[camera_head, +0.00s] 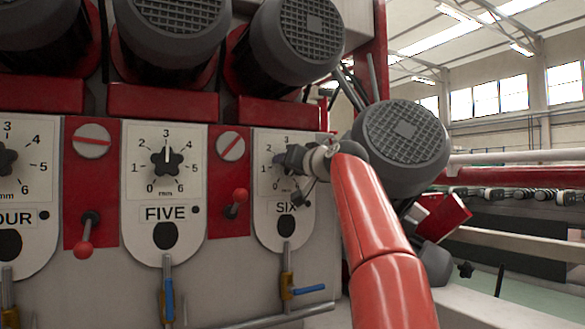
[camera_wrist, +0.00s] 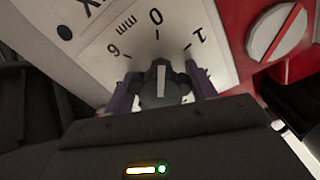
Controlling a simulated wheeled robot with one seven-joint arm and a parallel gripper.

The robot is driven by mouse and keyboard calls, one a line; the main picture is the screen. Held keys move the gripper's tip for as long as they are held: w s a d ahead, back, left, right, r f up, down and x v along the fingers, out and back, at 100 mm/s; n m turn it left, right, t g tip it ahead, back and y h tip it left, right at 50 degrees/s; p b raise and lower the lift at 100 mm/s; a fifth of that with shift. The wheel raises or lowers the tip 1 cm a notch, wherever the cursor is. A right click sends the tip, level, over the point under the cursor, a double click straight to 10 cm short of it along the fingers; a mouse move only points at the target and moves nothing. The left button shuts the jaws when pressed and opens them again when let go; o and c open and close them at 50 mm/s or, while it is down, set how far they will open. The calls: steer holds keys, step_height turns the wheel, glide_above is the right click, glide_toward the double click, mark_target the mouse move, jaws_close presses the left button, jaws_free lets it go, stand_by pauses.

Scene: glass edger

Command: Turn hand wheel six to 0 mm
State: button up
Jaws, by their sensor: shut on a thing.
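Hand wheel six (camera_wrist: 161,84) is a dark knob with a white pointer line, seen in the wrist view. My gripper (camera_wrist: 161,90) is shut on it, one finger on each side. The white line points up in the picture, about at the 0 mark of the dial (camera_wrist: 100,42). The 6 and 1 marks show on either side of the 0. In the head view my gripper (camera_head: 288,158) covers hand wheel six, and parts of the SIX dial plate (camera_head: 266,150) are hidden.
Dial FIVE (camera_head: 140,190), its knob pointing to 3, is left of SIX. A red lever (camera_head: 237,203) stands between them. Large motors (camera_head: 402,147) sit above and right of my wrist. A blue-handled valve (camera_head: 308,290) is below the SIX plate.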

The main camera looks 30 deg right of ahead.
steer(key=shift+f+n, duration=0.1)
steer(key=shift+n, duration=0.5)
steer(key=o, duration=1)
steer(key=s+b, duration=0.3)
steer(key=s, duration=0.4)
steer(key=shift+s+d, duration=0.15)
steer(key=shift+s, duration=0.25)
